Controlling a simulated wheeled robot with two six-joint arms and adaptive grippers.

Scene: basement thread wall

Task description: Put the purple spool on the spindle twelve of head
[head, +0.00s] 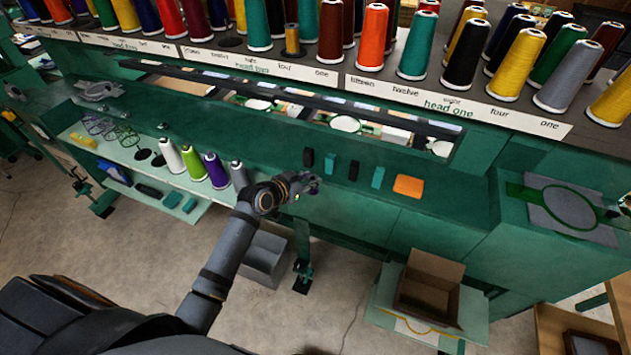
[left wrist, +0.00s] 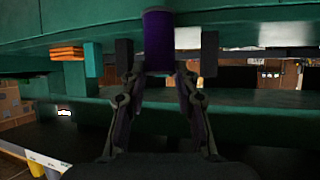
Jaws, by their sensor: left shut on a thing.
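My left gripper (head: 308,184) is low in front of the green machine, right of the small shelf. In the left wrist view its fingers (left wrist: 160,84) are closed on a dark purple cylinder, the purple spool (left wrist: 158,38). In the head view this spool is hardly distinguishable at the fingertips. Another purple spool (head: 216,171) stands on the shelf between a green and a grey one. The thread rack along the top carries rows of spools, with labels for several heads; a "twelve" label (head: 405,91) shows on the head one strip. My right gripper is not in view.
White (head: 170,156), green (head: 194,162) and grey (head: 239,175) spools stand on the shelf. An open cardboard box (head: 430,284) stands lower right. A hoop (head: 570,208) lies at right.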

